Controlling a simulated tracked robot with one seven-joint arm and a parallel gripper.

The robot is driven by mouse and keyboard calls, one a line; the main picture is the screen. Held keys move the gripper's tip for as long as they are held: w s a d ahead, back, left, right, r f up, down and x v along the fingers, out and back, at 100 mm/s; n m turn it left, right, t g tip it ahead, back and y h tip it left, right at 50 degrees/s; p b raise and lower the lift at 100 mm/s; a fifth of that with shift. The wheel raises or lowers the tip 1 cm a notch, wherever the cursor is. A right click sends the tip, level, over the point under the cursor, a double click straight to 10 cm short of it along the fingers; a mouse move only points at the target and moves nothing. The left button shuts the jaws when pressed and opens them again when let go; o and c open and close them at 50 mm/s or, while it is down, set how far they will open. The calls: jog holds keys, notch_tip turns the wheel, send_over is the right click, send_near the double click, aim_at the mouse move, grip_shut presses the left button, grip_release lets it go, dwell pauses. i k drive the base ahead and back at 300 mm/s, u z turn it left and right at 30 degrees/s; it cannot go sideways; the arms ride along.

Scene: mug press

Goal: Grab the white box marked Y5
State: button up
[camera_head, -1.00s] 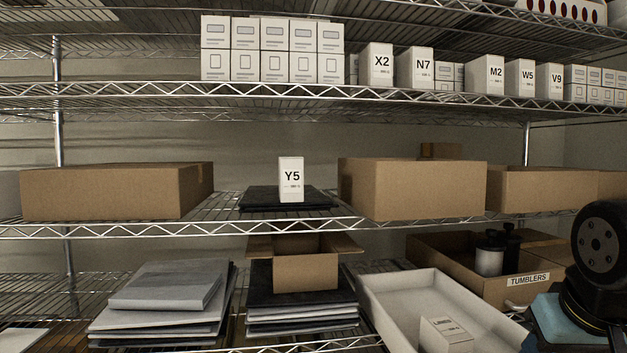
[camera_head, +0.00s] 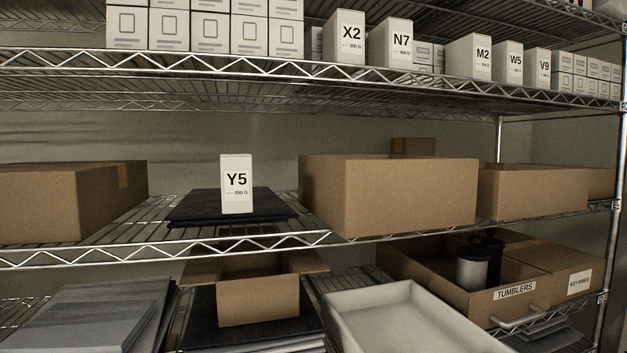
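The white box marked Y5 (camera_head: 237,198) stands upright on a flat dark stack (camera_head: 190,207) on the middle wire shelf. It is left of centre in the head view, with its label facing me. Nothing touches its sides, and a gap separates it from the cardboard boxes on either side. My gripper is not in view.
A cardboard box (camera_head: 70,205) is left of Y5 and a larger one (camera_head: 405,200) is right. The wire shelf edge (camera_head: 150,250) runs in front. Below are an open carton (camera_head: 258,300), a white tray (camera_head: 420,325) and the tumblers box (camera_head: 515,292). White boxes line the upper shelf.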

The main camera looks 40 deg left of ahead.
aim_at(236, 174)
jog(key=u, duration=1)
jog(key=i, duration=0.1)
jog(key=z, duration=2.5)
jog(key=k, duration=2.7)
jog(key=u, duration=1.35)
jog(key=i, duration=0.2)
jog(key=u, duration=0.4)
